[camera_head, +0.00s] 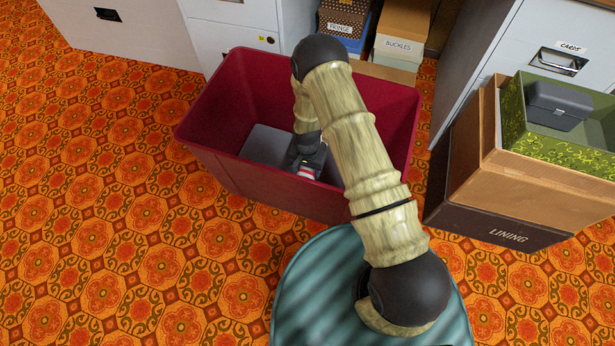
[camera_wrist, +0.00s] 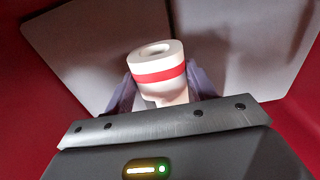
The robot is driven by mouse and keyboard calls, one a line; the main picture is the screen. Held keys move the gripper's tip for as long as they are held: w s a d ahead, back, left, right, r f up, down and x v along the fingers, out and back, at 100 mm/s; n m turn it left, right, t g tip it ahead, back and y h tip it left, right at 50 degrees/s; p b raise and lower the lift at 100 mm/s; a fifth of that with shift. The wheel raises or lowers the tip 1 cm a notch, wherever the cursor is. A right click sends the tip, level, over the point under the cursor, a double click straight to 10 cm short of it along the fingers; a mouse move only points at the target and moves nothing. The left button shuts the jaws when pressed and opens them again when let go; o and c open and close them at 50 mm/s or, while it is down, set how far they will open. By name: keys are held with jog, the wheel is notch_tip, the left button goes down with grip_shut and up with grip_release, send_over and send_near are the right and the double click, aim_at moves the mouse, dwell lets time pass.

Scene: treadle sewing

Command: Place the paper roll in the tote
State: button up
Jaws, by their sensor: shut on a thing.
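The red tote (camera_head: 235,180) stands on the floor in the middle of the head view. My arm reaches down into it, and my gripper (camera_head: 308,165) is inside its walls. The paper roll (camera_wrist: 157,68), white with a red band and a hollow core, is between the gripper's fingers in the wrist view. My gripper (camera_wrist: 160,95) is shut on it. In the head view only a small red and white part of the roll (camera_head: 306,172) shows below the gripper. Whether the roll touches the tote's bottom I cannot tell.
A grey flat surface (camera_head: 262,145) lies inside the tote. Cardboard boxes (camera_head: 530,190), one marked LINING, stand to the right with a green patterned box (camera_head: 550,135) on top. Cabinets and labelled boxes (camera_head: 400,35) stand behind. The patterned floor at left is clear.

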notch_tip(320, 180, down, 5)
jog(key=b, duration=0.3)
jog(key=shift+w, duration=0.1)
jog(key=o, duration=1.1)
notch_tip(320, 180, up, 11)
jog(key=p, duration=0.6)
jog(key=shift+p, duration=0.3)
jog(key=shift+r, duration=0.6)
